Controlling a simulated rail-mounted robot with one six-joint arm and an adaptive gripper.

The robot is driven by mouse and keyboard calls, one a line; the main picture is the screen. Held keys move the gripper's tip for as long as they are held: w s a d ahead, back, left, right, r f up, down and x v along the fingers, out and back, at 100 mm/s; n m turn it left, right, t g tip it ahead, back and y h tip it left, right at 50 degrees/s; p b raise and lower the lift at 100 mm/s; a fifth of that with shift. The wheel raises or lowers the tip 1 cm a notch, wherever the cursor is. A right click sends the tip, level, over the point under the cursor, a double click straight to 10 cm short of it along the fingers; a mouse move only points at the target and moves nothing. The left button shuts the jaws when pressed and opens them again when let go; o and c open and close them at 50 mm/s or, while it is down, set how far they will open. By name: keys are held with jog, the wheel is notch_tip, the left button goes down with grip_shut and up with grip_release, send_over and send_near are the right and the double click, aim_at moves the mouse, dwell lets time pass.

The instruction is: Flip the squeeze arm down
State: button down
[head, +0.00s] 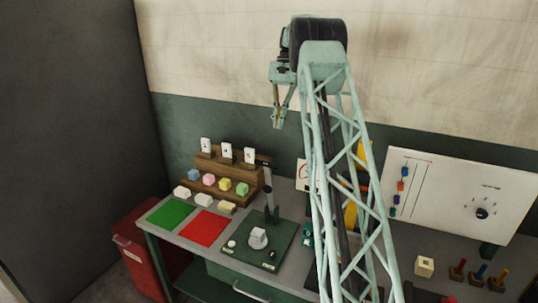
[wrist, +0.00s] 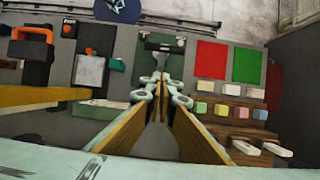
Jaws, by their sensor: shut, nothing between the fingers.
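The squeeze arm (head: 269,190) stands upright at the back of a green press base (head: 233,254), with a dark crossbar at its top. A pale foam piece (head: 258,235) sits on a round seat on the base. In the wrist view the squeeze arm's dark crossbar (wrist: 163,46) lies beyond my fingertips, over the green base (wrist: 176,64). My gripper (head: 278,126) points down in the air, above the upright arm and apart from it in the head view. It is shut and empty; its fingertips also show in the wrist view (wrist: 162,78).
A red mat (head: 203,228) and green mat (head: 169,213) lie left of the base. Behind them a wooden stepped rack (head: 238,178) holds several coloured blocks and white cards. A white panel (head: 450,195) with a knob stands right. A red bin (head: 137,255) stands left of the table.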

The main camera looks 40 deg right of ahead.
jog(key=shift+f, duration=0.1)
dwell(0.4)
jog(key=s+a+r+x, duration=0.1)
jog(key=a+x, duration=0.1)
jog(key=x, duration=1)
jog(key=shift+s+a+f, duration=0.2)
jog(key=shift+a+f, duration=0.1)
jog(key=shift+s+a, duration=0.1)
jog(key=shift+a, duration=0.15)
dwell(0.7)
